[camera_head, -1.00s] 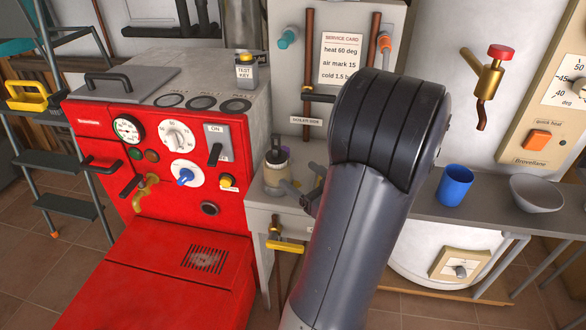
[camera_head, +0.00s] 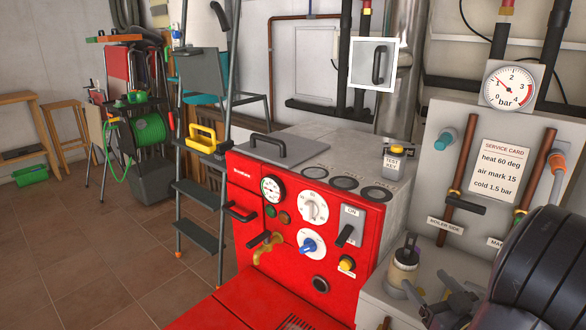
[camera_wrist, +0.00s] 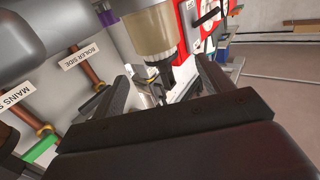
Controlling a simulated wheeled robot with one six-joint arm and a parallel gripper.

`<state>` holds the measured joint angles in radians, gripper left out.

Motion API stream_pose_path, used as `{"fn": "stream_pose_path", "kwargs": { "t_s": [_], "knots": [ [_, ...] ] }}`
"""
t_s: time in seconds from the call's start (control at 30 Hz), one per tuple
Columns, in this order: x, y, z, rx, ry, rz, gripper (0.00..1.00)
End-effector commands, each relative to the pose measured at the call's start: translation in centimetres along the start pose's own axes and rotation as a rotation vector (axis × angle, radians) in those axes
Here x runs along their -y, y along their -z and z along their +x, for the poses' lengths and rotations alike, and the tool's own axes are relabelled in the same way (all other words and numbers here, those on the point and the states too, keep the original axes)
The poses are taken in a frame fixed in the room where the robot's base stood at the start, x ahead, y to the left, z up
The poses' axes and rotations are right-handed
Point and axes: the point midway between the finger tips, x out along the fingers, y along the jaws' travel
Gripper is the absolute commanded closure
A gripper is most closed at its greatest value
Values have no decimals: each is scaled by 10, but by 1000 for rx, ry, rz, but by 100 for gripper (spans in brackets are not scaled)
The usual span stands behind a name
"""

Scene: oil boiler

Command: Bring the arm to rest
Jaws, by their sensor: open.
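My arm's black, ribbed joint fills the lower right corner of the head view. My gripper (camera_wrist: 164,74) shows in the wrist view with its two dark fingers spread apart and nothing held between them. In the head view, grey gripper parts (camera_head: 445,298) show beside the arm joint, over the grey bench. A small tan jar with a dark top (camera_head: 404,266) stands on that bench, left of the gripper. A tan, clear-walled bowl (camera_wrist: 150,34) with a dark fitting shows just past the fingers; I cannot tell how far away it is.
Pipes with valves (camera_head: 458,185) and a service card (camera_head: 497,170) are behind the bench. A stepladder (camera_head: 200,195) stands further left. The tiled floor (camera_head: 90,255) is clear at left.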

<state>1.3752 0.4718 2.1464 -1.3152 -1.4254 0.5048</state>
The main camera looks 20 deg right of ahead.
Motion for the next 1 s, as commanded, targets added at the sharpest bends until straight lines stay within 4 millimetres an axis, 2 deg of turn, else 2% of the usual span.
{"fn": "stream_pose_path", "kwargs": {
  "t_s": [0.3, 0.53, 0.7, 1.0],
  "knots": [
    [1, -1, 47, 0, 5, -2, 25],
    [1, 0, 76, -1, 4, -1, 25],
    [1, 0, 87, -1, 2, 1, 25],
    [0, 3, 86, -1, 0, 0, 25]
  ]
}}
